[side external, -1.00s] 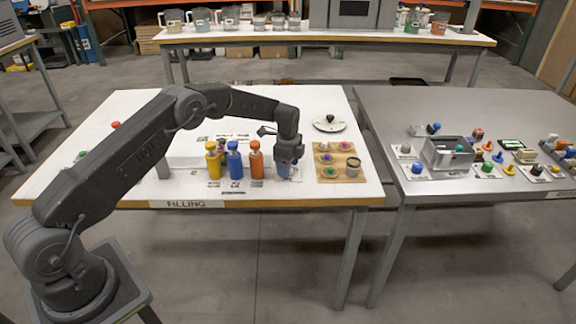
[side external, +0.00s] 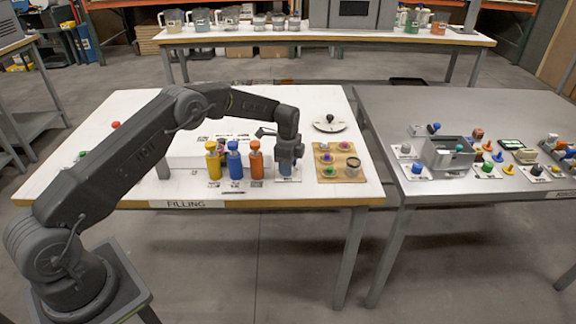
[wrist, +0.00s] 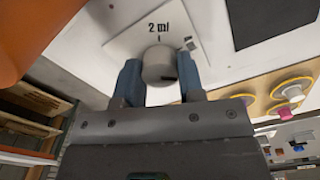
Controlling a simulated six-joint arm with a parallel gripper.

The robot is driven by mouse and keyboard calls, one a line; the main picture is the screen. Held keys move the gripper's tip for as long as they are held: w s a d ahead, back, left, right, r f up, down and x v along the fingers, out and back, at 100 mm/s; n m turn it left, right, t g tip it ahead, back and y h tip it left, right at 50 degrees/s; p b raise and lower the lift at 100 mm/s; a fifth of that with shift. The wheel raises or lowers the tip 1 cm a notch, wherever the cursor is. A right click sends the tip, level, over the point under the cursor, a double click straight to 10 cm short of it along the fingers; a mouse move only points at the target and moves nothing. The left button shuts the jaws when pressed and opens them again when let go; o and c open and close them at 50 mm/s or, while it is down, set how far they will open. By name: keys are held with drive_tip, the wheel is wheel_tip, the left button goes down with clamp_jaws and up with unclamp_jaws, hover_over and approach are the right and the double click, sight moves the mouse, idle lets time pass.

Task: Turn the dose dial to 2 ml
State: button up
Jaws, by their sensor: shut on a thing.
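The dose dial is a round grey knob (wrist: 158,64) on a white plate (wrist: 120,45), seen in the wrist view. The plate is printed "2 ml" with a short tick just above the knob, and another small mark lies to the right, partly hidden. My gripper (wrist: 160,78) has one finger on each side of the knob and is shut on it; it also shows in the side view (side external: 286,172) at the table's front, where it hides the dial. I cannot tell clearly where the knob's pointer stands.
Yellow (side external: 213,162), blue (side external: 234,161) and orange (side external: 256,161) bottles stand close left of my gripper. A tan board (side external: 328,174) with coloured pieces lies to the right. A round white dish (side external: 330,125) with a dark knob is behind it.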

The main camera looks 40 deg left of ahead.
drive_tip(key=n, duration=0.3)
drive_tip(key=shift+n, duration=0.3)
drive_tip(key=o, duration=0.9)
wheel_tip(320, 180, up, 14)
drive_tip(key=shift+f, duration=0.1)
